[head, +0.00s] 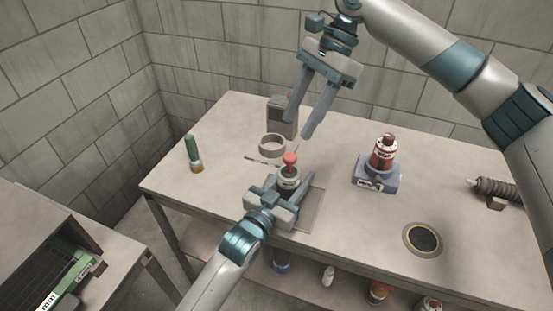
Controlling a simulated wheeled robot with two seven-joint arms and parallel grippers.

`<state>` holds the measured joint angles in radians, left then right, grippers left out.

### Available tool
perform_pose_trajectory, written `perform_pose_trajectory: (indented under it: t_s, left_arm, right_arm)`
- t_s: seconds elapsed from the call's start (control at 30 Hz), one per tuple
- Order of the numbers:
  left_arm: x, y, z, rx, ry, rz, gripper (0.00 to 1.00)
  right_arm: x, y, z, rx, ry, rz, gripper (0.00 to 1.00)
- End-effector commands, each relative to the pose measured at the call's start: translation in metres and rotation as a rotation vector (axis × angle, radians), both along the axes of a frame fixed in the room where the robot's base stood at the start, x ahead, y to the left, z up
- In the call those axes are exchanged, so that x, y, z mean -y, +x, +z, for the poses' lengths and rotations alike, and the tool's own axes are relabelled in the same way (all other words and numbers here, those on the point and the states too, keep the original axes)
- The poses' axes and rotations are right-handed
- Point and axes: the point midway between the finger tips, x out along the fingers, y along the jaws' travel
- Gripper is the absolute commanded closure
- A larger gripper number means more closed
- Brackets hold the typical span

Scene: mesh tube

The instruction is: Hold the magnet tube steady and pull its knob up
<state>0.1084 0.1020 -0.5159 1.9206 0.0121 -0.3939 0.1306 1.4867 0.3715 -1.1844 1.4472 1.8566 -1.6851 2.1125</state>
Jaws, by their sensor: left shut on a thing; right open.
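The magnet tube (289,179) stands upright on the table, dark and grey, with a red knob (290,159) on its top. My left gripper (290,187) is shut on the tube's body from the near side, its fingers on either side of it. The tube's lower part is hidden behind that gripper. My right gripper (299,128) is open and empty, pointing down above and a little behind the knob, apart from it.
A grey box (282,117) and a tape roll (272,145) lie behind the tube. A green-handled item (193,153) is at left. A red canister (383,153) on a blue-grey base (376,175), a dark round disc (422,239) and a ribbed cylinder (496,188) are at right.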

Motion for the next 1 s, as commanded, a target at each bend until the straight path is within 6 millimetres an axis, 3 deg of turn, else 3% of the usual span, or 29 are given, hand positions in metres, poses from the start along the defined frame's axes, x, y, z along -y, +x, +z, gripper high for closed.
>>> perform_pose_trajectory:
  t_s: [0.3,0.53,0.77,1.0]
  left_arm:
    - [0.0,0.0,0.0,0.0,0.0,0.0,0.88]
    - [0.0,0.0,0.0,0.0,0.0,0.0,0.88]
    - [0.0,0.0,0.0,0.0,0.0,0.0,0.88]
    - [0.0,0.0,0.0,0.0,0.0,0.0,0.88]
  right_arm:
    - [-0.023,-0.016,-0.025,-0.124,0.266,-0.012,0.55]
    - [-0.026,-0.021,-0.038,-0.21,0.476,-0.064,0.55]
    - [-0.015,-0.02,-0.052,-0.281,0.676,-0.148,0.55]
    - [0.012,-0.016,-0.072,-0.339,0.866,-0.274,0.55]
